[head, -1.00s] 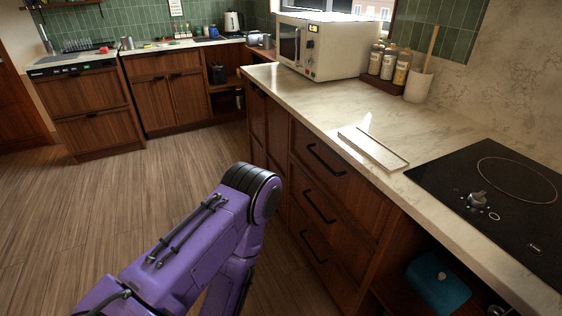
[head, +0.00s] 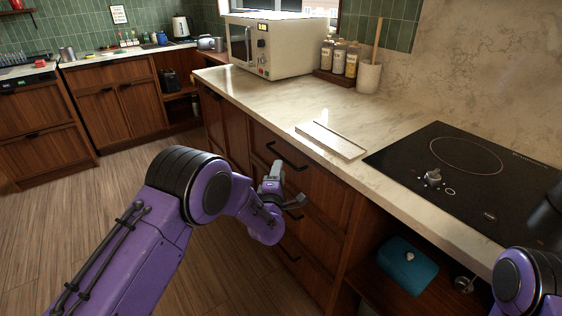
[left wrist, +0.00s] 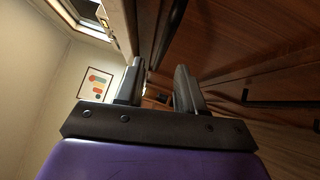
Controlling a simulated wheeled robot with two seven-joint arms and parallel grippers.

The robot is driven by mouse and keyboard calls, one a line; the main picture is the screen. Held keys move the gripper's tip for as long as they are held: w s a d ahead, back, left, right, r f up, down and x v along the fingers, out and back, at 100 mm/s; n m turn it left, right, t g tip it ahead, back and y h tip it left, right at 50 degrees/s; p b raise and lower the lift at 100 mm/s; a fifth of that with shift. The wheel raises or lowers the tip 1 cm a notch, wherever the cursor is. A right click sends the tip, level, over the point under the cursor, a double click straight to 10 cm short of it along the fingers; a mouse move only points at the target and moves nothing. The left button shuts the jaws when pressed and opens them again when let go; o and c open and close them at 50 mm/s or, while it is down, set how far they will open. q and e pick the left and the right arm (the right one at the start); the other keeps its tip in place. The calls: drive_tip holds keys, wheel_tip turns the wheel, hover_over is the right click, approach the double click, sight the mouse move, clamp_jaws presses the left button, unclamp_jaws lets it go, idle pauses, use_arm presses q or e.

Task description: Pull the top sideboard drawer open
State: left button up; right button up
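The sideboard's top drawer (head: 310,185) is a brown wooden front just under the pale countertop, and it looks closed. In the left wrist view the two fingers (left wrist: 158,86) stand apart. A dark bar, probably the top handle (left wrist: 171,32), lies beyond them; contact cannot be made out. My left forearm and gripper partly cover the middle handle. My right gripper is out of view.
A middle drawer handle (head: 295,215) and a lower one (head: 288,253) sit below. The countertop (head: 260,95) carries a microwave (head: 270,45), a pale board (head: 330,140) and a black hob (head: 470,170). A blue box (head: 407,265) is on the open shelf. Floor is free at left.

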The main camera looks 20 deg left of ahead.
use_arm(q)
drive_tip(key=w, duration=0.3)
drive_tip(key=w+a, duration=0.1)
drive_tip(key=w, duration=0.1)
drive_tip(key=shift+w+r, duration=0.25)
drive_tip(key=shift+r, duration=0.05)
clamp_jaws()
drive_tip(key=shift+s, duration=0.1)
